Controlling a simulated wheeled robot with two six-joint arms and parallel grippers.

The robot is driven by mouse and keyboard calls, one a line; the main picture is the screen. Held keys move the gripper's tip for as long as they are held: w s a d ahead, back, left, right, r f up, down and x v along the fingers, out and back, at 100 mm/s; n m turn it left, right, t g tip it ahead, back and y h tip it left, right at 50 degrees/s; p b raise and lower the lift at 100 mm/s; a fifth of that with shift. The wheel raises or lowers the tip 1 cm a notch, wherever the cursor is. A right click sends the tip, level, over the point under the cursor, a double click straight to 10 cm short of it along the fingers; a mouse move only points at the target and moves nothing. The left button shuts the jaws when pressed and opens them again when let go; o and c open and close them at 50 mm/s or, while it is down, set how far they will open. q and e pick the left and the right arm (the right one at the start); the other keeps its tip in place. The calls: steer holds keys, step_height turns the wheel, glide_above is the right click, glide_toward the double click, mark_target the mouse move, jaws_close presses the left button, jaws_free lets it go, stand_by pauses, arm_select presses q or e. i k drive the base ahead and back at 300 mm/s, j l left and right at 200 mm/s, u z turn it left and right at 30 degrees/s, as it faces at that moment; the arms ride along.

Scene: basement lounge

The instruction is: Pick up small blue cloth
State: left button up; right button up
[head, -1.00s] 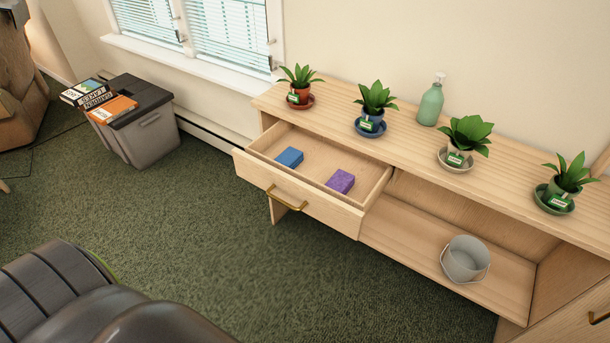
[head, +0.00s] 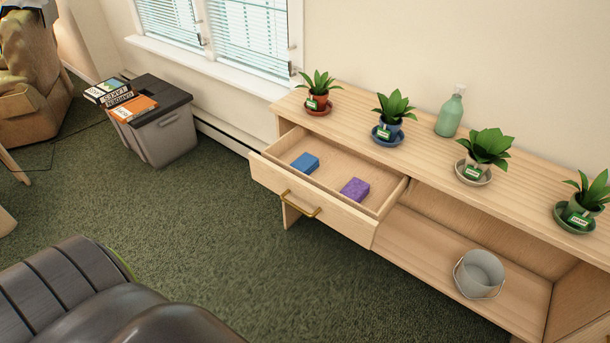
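A small blue folded cloth (head: 305,163) lies in the open drawer (head: 338,213) of a light wood cabinet, towards the drawer's left side. A purple block-like item (head: 354,189) lies in the same drawer to its right, apart from it. Neither of my grippers shows in the head view, so nothing can be seen touching the cloth.
On the cabinet top (head: 425,153) stand several potted plants on saucers and a green bottle (head: 450,112). A grey bucket (head: 479,273) sits on the open shelf. A dark leather seat (head: 80,295) is at lower left. A storage bin (head: 165,135) carries books. Green carpet between is clear.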

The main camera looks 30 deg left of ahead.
mark_target(306, 163)
steer(key=z, duration=1.9)
steer(key=u, duration=2.95)
steer(key=i+j+z, duration=0.25)
steer(key=i+z, duration=0.1)
steer(key=z, duration=0.2)
